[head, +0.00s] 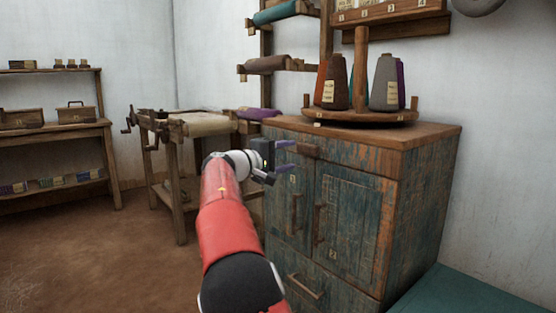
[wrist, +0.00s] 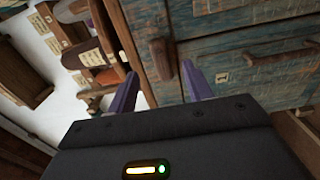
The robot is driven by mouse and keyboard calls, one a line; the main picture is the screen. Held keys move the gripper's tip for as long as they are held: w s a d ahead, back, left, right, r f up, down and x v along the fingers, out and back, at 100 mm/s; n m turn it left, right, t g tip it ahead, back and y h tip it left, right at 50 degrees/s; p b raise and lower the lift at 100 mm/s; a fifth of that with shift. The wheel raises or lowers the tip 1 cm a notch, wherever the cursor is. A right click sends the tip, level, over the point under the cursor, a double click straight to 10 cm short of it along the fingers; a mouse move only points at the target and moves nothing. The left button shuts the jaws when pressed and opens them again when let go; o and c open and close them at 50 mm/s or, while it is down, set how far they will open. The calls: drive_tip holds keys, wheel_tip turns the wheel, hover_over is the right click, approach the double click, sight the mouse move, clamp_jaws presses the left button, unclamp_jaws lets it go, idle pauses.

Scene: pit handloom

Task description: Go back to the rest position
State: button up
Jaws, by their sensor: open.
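My gripper (head: 291,157) is open and empty, with its two purple fingers apart. In the head view it is at the front of the worn blue wooden cabinet (head: 355,215), near its top edge. The fingertips point towards a small brown wooden pull (head: 308,151) under the cabinet top. In the wrist view the gripper (wrist: 160,70) has the pull (wrist: 162,60) appearing between its fingertips. I see no contact, but the exact gap cannot be told. The cabinet's doors and lower drawer look closed.
Cones of yarn (head: 384,82) stand on a round wooden rack (head: 362,117) on the cabinet. A wooden frame with a cloth roll (head: 203,124) stands behind my arm. Shelves (head: 55,132) line the left wall. The brown floor (head: 90,245) at left is clear.

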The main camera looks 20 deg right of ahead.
drive_tip(key=s+d+f+m+g+y+p, duration=0.1)
drive_tip(key=s+d+f+y+p, duration=0.1)
drive_tip(key=s+y, duration=0.35)
drive_tip(key=s+d+f+m+y+p, duration=0.1)
drive_tip(key=s+d+f+y+p, duration=0.15)
drive_tip(key=s, duration=0.65)
drive_tip(key=s+a+f+y+p, duration=0.1)
drive_tip(key=s+a+f+y, duration=0.2)
drive_tip(key=s+a, duration=0.3)
drive_tip(key=s+a+f+m+y+p, duration=0.1)
drive_tip(key=s+a+f+y, duration=0.2)
drive_tip(key=s, duration=1)
drive_tip(key=s+a+f+y+p, duration=0.2)
drive_tip(key=s+a+f, duration=0.3)
drive_tip(key=s+a, duration=0.4)
drive_tip(key=shift+s+m+y, duration=0.4)
drive_tip(key=shift+s+y, duration=0.05)
drive_tip(key=shift+y, duration=0.05)
